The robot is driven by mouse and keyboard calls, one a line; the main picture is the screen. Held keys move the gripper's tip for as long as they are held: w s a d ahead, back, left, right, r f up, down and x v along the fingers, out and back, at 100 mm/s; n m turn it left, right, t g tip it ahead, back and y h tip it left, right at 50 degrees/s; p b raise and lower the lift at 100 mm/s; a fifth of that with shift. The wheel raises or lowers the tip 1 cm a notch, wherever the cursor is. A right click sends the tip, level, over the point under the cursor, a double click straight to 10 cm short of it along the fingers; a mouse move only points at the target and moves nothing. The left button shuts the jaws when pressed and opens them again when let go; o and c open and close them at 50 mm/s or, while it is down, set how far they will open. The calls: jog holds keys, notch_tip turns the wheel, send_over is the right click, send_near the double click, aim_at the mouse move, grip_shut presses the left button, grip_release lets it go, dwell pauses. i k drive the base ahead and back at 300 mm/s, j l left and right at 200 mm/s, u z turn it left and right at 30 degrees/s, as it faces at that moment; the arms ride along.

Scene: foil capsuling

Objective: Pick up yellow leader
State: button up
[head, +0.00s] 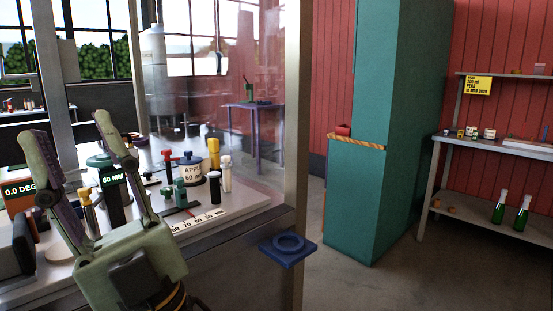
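My gripper (72,140) is at the left of the head view, fingers pointing up and spread wide, with nothing visible gripped. Behind and between its fingers a yellow-topped upright piece (86,198) stands on the bench, partly hidden. Farther right a yellow-topped upright cylinder (211,162) stands beside a pale cylinder with a black top (226,172). I cannot tell which yellow piece is the leader. A red-topped T-shaped piece (167,163) and a green one (180,190) stand left of the yellow cylinder.
A blue-lidded pot with a label (190,170) and a green block reading "60 MM" (112,182) crowd the bench. A numbered scale (198,222) runs along its front. A metal post (296,120) and clear panel stand right. A blue ring holder (288,246) juts from the bench edge.

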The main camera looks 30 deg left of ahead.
aim_at(213, 143)
jog(key=i+l+z, duration=0.3)
jog(key=i, duration=0.3)
jog(key=i+l+z, duration=0.1)
jog(key=i+z, duration=0.2)
jog(key=i, duration=0.3)
jog(key=i+u, duration=0.25)
jog(key=u, duration=0.15)
jog(key=i+l+u, duration=0.1)
jog(key=i+u, duration=0.2)
jog(key=u, duration=0.15)
jog(key=i+l+u, duration=0.15)
jog(key=u, duration=0.25)
jog(key=i+u, duration=0.15)
jog(key=u, duration=0.35)
jog(key=i+l+u, duration=0.15)
jog(key=u, duration=0.35)
jog(key=i+l+u, duration=0.1)
jog(key=u, duration=0.4)
jog(key=i+l+u, duration=0.15)
jog(key=u, duration=0.2)
jog(key=i+l+u, duration=0.1)
jog(key=u, duration=0.3)
jog(key=l+u, duration=0.35)
jog(key=i+l, duration=0.2)
jog(key=i, duration=0.35)
